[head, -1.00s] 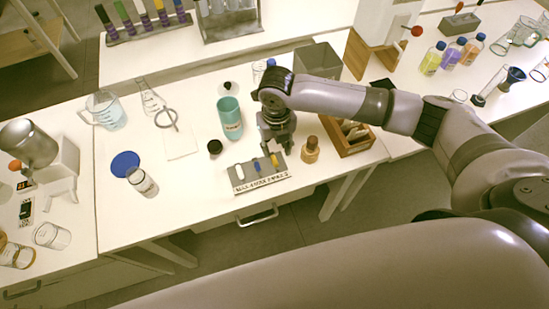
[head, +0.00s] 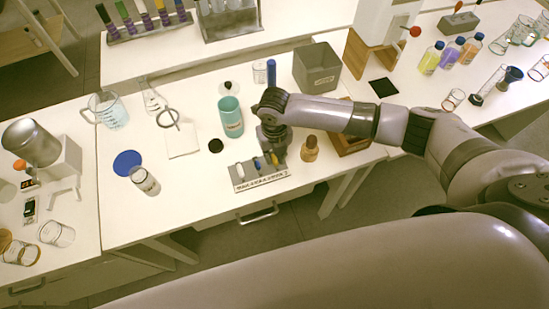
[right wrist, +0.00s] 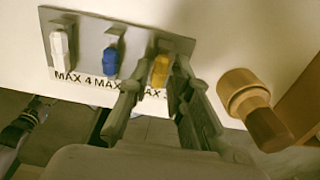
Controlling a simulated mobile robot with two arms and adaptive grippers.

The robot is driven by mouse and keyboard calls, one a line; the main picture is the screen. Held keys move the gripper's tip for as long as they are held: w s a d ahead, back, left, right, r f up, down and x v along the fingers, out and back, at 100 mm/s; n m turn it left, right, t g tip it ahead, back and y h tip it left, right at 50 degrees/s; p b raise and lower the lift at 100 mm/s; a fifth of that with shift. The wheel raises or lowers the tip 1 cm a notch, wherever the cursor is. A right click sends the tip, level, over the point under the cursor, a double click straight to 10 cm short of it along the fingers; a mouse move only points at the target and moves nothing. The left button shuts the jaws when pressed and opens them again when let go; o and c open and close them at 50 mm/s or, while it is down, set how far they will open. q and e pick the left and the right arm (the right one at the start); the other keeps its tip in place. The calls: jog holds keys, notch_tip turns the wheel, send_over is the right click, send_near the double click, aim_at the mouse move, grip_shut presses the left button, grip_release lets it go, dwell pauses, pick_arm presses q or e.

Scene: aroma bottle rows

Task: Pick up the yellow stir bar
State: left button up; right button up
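The yellow stir bar (head: 274,159) stands in the right slot of a small grey labelled rack (head: 262,181) near the table's front edge. A blue stir bar (head: 258,164) and a white stir bar (head: 241,169) are to its left. My right gripper (head: 270,151) is pointed down over the rack's right end. In the right wrist view its two fingers (right wrist: 154,84) are apart, with the yellow bar (right wrist: 160,70) in the gap between them. I cannot tell whether either finger touches it.
A brown bottle (head: 310,149) stands close to the right of the rack; it also shows in the right wrist view (right wrist: 250,105). The table's front edge is just before the rack.

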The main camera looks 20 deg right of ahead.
grip_shut()
jog(key=shift+r, duration=0.15)
